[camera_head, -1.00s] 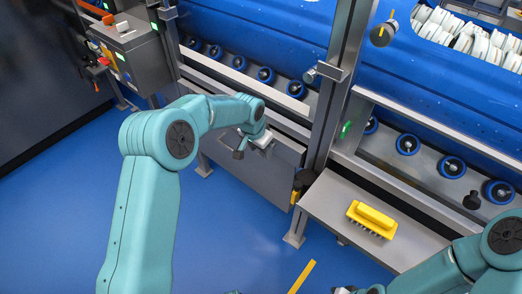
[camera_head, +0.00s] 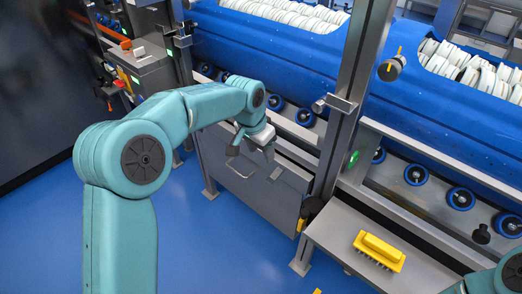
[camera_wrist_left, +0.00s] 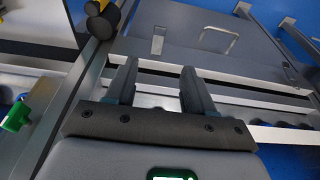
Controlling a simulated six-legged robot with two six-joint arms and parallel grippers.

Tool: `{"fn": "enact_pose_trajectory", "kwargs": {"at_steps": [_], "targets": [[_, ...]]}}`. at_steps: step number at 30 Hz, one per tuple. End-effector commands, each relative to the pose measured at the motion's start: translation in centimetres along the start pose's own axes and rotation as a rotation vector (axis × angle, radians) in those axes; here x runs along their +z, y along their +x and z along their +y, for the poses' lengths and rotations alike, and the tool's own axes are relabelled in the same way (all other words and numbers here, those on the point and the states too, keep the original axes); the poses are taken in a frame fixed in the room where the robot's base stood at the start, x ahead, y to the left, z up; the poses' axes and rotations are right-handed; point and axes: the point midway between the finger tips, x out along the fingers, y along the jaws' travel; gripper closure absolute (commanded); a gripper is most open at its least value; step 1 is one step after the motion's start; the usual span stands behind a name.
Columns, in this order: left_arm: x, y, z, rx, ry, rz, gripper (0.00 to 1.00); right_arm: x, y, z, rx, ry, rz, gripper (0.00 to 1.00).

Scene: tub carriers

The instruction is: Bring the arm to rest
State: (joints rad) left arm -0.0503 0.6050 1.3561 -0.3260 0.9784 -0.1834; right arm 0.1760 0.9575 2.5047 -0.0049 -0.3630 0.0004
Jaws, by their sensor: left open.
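My left arm reaches in from the left in the head view, bent at the elbow. Its left gripper (camera_head: 252,147) hangs in front of the grey panel below the blue tub carrier. In the left wrist view the two dark fingers of the left gripper (camera_wrist_left: 156,85) stand apart with nothing between them. Beyond them lie a metal rail and the grey panel (camera_wrist_left: 180,57) with its wire handle. My right arm shows only as a piece at the lower right edge of the head view; its gripper is out of the frame.
A yellow brush (camera_head: 379,251) lies on a grey shelf (camera_head: 340,232) at right. A steel post (camera_head: 352,100) stands right of the left gripper. Blue tubs (camera_head: 265,45) with white pieces run behind.

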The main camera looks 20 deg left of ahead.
Motion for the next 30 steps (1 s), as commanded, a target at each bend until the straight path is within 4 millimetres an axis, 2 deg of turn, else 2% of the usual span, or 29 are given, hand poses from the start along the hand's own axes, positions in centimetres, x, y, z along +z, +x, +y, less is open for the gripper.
{"fn": "enact_pose_trajectory", "kwargs": {"at_steps": [20,23,26,27,29,30], "targets": [[0.1,0.4,0.2,0.005,-0.001,-0.003,0.47,0.0,-0.1,-0.1,0.0,0.0,0.0,0.57],[1.2,3.0,1.4,0.041,-0.014,-0.015,0.47,0.0,-0.8,-0.3,0.0,0.0,0.0,0.57],[4.3,7.9,4.3,0.116,-0.062,-0.036,0.47,0.0,-2.0,-0.7,0.0,0.0,0.0,0.57],[6.2,10.1,5.8,0.151,-0.095,-0.046,0.47,0.1,-2.6,-0.9,0.0,0.0,0.0,0.57],[9.7,12.8,8.3,0.201,-0.16,-0.062,0.47,0.1,-3.4,-1.2,0.0,0.0,0.0,0.57],[12.2,14.3,10.0,0.229,-0.207,-0.074,0.47,0.1,-3.9,-1.4,0.0,0.0,0.0,0.57]]}}
